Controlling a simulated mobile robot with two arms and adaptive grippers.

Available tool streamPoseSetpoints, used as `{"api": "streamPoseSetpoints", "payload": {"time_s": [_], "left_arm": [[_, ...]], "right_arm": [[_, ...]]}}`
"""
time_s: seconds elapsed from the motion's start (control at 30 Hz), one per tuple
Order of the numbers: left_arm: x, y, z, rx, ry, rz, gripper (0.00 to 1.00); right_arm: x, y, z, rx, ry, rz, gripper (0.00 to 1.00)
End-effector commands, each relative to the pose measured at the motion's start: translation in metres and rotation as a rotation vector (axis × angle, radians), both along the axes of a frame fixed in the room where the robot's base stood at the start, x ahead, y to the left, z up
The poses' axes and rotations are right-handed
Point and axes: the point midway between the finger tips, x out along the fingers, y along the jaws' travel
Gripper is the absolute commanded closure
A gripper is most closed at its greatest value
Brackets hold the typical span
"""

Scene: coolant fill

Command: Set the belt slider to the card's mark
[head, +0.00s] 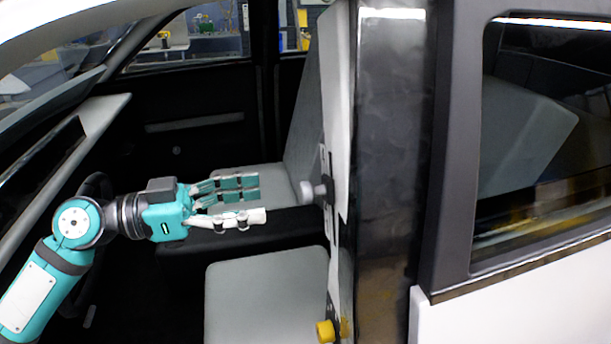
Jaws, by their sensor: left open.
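The belt slider appears to be the grey knob (312,191) on a dark mount, on a narrow upright rail (329,235) along the pillar's inner edge. My left gripper (261,202) reaches in from the left through the door opening. Its teal and white fingers are open, empty and pointing right, towards the knob. In the picture a gap separates the fingertips from the knob. I cannot make out a card or its mark. My right gripper is not in view.
The dark pillar (390,170) stands right of the rail, with a rear door window (545,140) beyond. A yellow knob (326,331) sits low by the pillar. A grey front seat (265,295) lies below my gripper; another grey seat (305,125) stands behind.

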Motion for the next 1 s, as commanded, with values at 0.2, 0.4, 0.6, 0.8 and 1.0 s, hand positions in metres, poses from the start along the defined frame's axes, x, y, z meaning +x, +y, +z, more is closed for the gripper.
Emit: {"api": "streamPoseSetpoints", "payload": {"time_s": [0.2, 0.4, 0.6, 0.8, 1.0], "left_arm": [[0.012, -0.046, 0.006, -0.002, 0.001, -0.002, 0.46], [0.02, -0.074, 0.003, -0.001, 0.002, 0.0, 0.46], [0.023, -0.085, 0.0, 0.0, 0.0, 0.002, 0.46], [0.023, -0.085, -0.001, 0.0, 0.0, 0.002, 0.46], [0.023, -0.085, -0.001, 0.0, 0.0, 0.002, 0.65]], "right_arm": [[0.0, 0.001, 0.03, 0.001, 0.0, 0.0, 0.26], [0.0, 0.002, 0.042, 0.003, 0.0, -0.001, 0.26], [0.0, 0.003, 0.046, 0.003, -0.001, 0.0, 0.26], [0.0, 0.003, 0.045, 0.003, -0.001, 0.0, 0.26], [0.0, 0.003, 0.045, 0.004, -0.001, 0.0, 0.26]]}}
